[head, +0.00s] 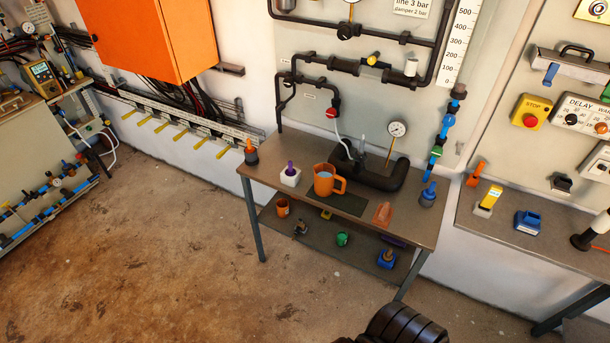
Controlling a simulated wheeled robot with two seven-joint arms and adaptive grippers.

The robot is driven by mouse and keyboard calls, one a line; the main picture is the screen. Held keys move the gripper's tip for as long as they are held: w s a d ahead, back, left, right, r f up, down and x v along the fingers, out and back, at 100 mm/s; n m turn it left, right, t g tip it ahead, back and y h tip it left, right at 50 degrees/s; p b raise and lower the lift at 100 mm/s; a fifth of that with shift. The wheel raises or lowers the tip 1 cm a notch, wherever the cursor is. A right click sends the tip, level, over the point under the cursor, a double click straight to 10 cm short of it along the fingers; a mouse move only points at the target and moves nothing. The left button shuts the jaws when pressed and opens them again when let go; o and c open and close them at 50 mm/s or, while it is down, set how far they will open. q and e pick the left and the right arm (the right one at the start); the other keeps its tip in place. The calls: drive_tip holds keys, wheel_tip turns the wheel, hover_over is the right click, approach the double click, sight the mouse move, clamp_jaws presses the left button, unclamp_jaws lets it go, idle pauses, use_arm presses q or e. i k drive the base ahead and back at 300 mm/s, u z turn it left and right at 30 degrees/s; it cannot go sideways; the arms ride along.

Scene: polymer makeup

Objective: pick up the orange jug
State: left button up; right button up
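The orange jug (324,182) stands upright on the top of a small brown table (262,172). A smaller orange cup (283,208) is on the table's lower shelf. Neither gripper's fingers are in view. A black ribbed part, seemingly mine, shows at the bottom edge, well in front of the table and apart from the jug.
Left of the jug are a white block with a purple peg (290,177) and an orange-topped bottle (251,153). Right are an orange scoop-like piece (382,215) and a blue-topped bottle (428,195). A black pipe (382,180) lies behind. The floor (170,250) in front is clear.

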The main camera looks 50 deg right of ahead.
sight(325, 174)
drive_tip(key=z, duration=0.15)
drive_tip(key=i, duration=0.7)
drive_tip(key=z, duration=1.1)
drive_tip(key=i, duration=0.65)
drive_tip(key=z, duration=0.75)
